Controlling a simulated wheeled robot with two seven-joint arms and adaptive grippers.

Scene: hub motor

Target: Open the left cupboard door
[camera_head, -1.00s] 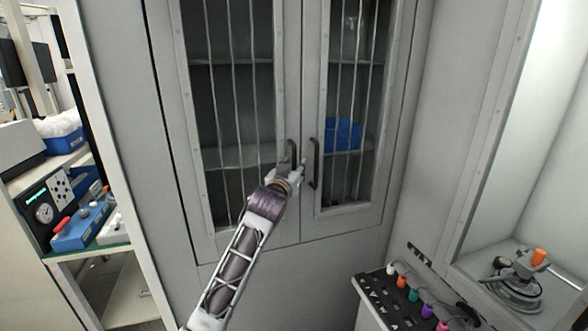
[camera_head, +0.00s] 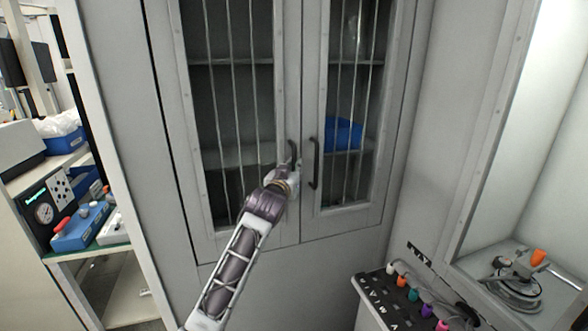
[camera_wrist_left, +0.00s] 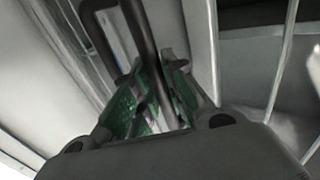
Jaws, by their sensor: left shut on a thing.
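The left cupboard door (camera_head: 286,215) is a grey framed door with a barred glass panel. It looks flush with the right door (camera_head: 367,212) in the head view; a very small gap I could not tell. Its dark curved handle (camera_head: 293,149) is near the inner edge. My left gripper (camera_head: 288,166) is at the lower part of this handle. In the left wrist view, the green-padded fingers (camera_wrist_left: 158,88) are shut around the dark handle bar (camera_wrist_left: 146,38). The fingertips are partly hidden in the head view. My right gripper is not in view.
The right door's handle (camera_head: 314,163) is close beside my left gripper. A blue bin (camera_head: 343,133) sits behind the right door's glass. A shelf unit with instruments (camera_head: 72,232) stands at left. A dark rack with coloured knobs (camera_head: 402,297) is at lower right.

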